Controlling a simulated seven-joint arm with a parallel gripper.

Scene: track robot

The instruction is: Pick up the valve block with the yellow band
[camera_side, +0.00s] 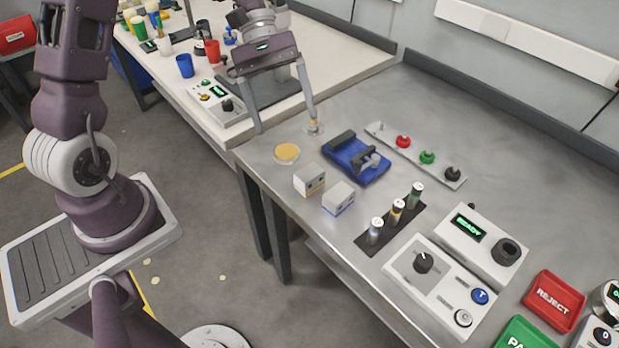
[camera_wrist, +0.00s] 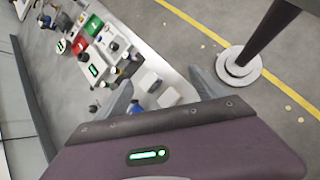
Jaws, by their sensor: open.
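The valve block with the yellow band (camera_side: 309,179) is a small pale grey cube on the grey bench, near its left edge. Its band looks yellow-orange, low on one face. A similar block with a blue band (camera_side: 338,198) stands just to its right. My gripper (camera_side: 287,124) is open and empty, above and behind the blocks, apart from both. In the wrist view, two pale blocks (camera_wrist: 149,81) (camera_wrist: 169,97) show between and beyond my spread fingers (camera_wrist: 161,80). Their bands are too small to tell apart there.
A round yellow-topped piece (camera_side: 287,152) lies behind the banded block. A blue vise (camera_side: 356,158) stands to the right. A rack (camera_side: 367,241) with three vials is in front, near control boxes (camera_side: 441,278). A cream table (camera_side: 215,135) adjoins at the back left.

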